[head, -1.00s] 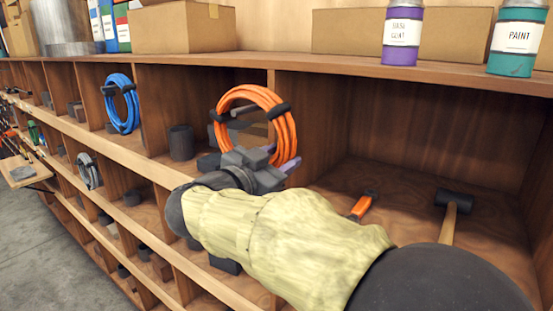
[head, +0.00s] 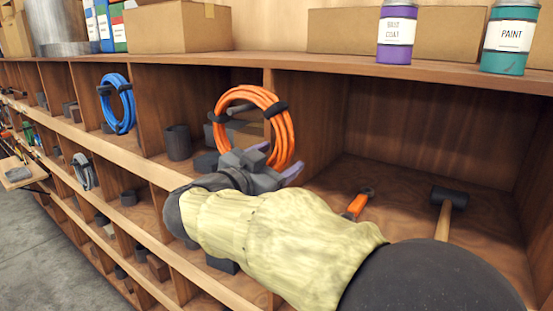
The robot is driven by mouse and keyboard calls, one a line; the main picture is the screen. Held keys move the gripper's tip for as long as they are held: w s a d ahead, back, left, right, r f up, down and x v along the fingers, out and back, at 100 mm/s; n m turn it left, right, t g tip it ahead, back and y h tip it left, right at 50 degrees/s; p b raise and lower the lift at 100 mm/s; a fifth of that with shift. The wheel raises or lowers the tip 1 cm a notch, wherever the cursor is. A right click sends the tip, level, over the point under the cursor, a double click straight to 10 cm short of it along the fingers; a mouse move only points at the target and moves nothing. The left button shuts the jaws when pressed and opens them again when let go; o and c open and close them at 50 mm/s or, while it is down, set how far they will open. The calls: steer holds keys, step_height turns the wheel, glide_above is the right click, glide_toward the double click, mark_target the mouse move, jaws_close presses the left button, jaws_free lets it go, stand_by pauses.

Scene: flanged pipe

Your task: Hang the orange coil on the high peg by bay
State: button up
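The orange coil (head: 285,137) with dark bands is upright at the front of the bay divider, in the middle of the head view. A grey peg (head: 240,108) shows through the upper part of its ring; I cannot tell whether the coil rests on it. My gripper (head: 273,161) is at the coil's lower part. Its purple-tipped fingers are spread, one showing inside the ring and one outside to the lower right. The coil's lowest part is partly hidden behind the gripper.
A blue coil (head: 118,103) hangs further left, and a grey coil (head: 84,172) lower down. A mallet (head: 449,210) and an orange-handled tool (head: 357,205) lie in the right bay. Paint cans (head: 509,35) and boxes (head: 165,27) stand on the top shelf.

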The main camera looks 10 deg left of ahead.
steer(key=shift+w, duration=0.1)
steer(key=shift+s+a+f+b, duration=0.1)
steer(key=shift+s+a+b, duration=0.2)
steer(key=shift+s+b, duration=0.15)
steer(key=b+v, duration=0.6)
steer(key=v, duration=1)
steer(key=shift+s, duration=0.25)
steer(key=shift+a, duration=0.1)
steer(key=shift+w, duration=0.15)
